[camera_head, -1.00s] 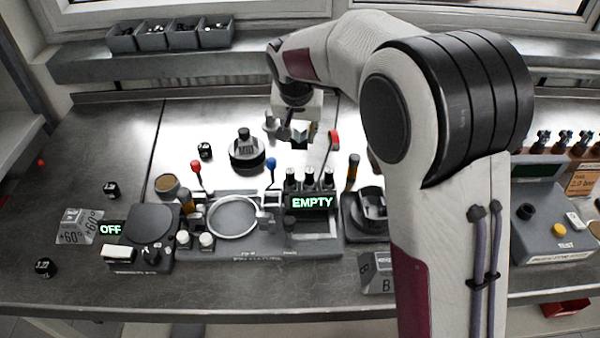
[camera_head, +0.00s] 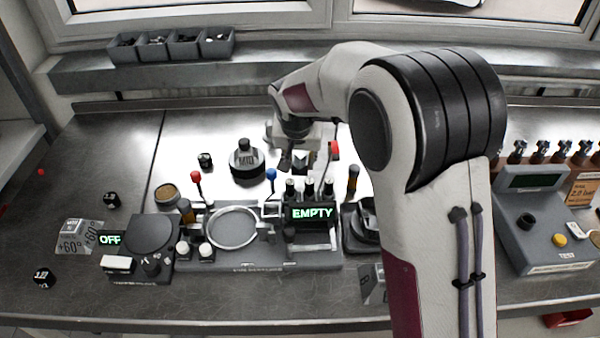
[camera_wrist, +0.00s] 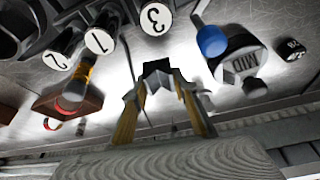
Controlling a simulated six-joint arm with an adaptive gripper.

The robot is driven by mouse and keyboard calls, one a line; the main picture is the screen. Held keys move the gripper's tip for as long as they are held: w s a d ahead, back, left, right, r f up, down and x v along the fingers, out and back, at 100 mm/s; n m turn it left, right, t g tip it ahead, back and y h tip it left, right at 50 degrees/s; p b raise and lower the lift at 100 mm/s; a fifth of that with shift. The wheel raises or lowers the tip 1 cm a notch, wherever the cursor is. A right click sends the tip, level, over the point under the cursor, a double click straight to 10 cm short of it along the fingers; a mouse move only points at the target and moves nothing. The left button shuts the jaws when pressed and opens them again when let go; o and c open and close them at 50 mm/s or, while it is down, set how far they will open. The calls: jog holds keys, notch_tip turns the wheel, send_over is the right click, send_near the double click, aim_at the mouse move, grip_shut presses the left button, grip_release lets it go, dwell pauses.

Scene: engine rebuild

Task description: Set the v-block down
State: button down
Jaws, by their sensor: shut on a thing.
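The v-block (camera_head: 301,160) is a small grey block with a V notch, partly hidden by the fingers in the head view. In the wrist view the v-block (camera_wrist: 158,68) sits between the fingertips, its notch showing dark. My gripper (camera_head: 292,157) is shut on it, behind the station with the EMPTY display. The gripper also shows in the wrist view (camera_wrist: 165,95). I cannot tell whether the v-block touches the bright bench top.
The dark MID weight (camera_head: 246,160) stands left of the gripper. A blue-knobbed lever (camera_head: 271,175) and numbered black posts (camera_head: 309,188) stand in front. A red-ended lever (camera_head: 333,150) is close on the right.

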aim_at(300, 168)
jog(key=shift+f, duration=2.25)
jog(key=shift+f, duration=0.25)
jog(key=c, duration=1.6)
grip_release()
jog(key=shift+v, duration=3.9)
